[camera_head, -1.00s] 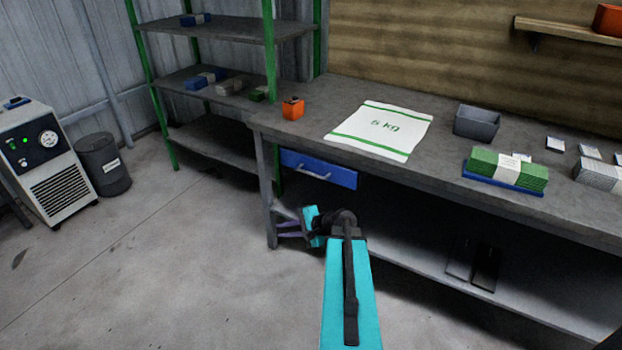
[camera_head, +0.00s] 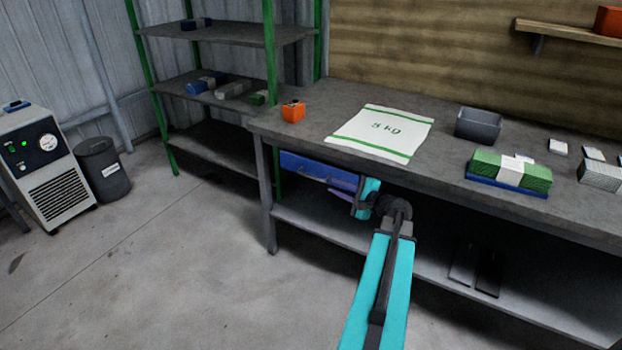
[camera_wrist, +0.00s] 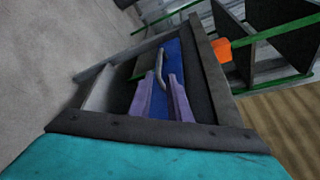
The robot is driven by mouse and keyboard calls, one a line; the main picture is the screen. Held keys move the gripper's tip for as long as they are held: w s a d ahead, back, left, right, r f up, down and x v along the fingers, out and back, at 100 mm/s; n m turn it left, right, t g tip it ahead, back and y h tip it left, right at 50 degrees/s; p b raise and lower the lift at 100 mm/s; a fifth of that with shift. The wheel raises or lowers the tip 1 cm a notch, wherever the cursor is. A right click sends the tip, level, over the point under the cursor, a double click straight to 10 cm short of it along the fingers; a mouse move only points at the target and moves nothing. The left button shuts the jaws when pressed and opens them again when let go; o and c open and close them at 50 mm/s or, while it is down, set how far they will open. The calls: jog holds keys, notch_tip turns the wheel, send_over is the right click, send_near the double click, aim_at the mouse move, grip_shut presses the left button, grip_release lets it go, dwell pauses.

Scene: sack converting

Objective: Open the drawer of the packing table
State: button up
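The packing table's blue drawer (camera_head: 300,163) is under the left part of the tabletop and looks shut. Its front also shows in the wrist view (camera_wrist: 172,50). Its grey bar handle (camera_wrist: 162,62) lies ahead of my gripper (camera_wrist: 162,77), with its near end between the two purple fingertips in the picture. The fingers are apart, and I cannot tell whether they touch the handle. In the head view my gripper (camera_head: 333,184) is in front of the drawer, below the tabletop edge, hiding the drawer's right part and most of the handle.
On the packing table (camera_head: 300,127) are an orange box (camera_head: 293,111), a 5 kg sack (camera_head: 385,132), a grey bin (camera_head: 478,123) and a green bundle (camera_head: 510,169). A lower shelf (camera_head: 425,254) runs beneath. Open floor (camera_head: 170,270) lies to the left.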

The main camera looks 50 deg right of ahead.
aim_at(315, 178)
jog(key=x, duration=1.3)
jog(key=shift+w+d+f, duration=0.1)
jog(key=shift+w+f, duration=0.05)
jog(key=shift+w, duration=0.2)
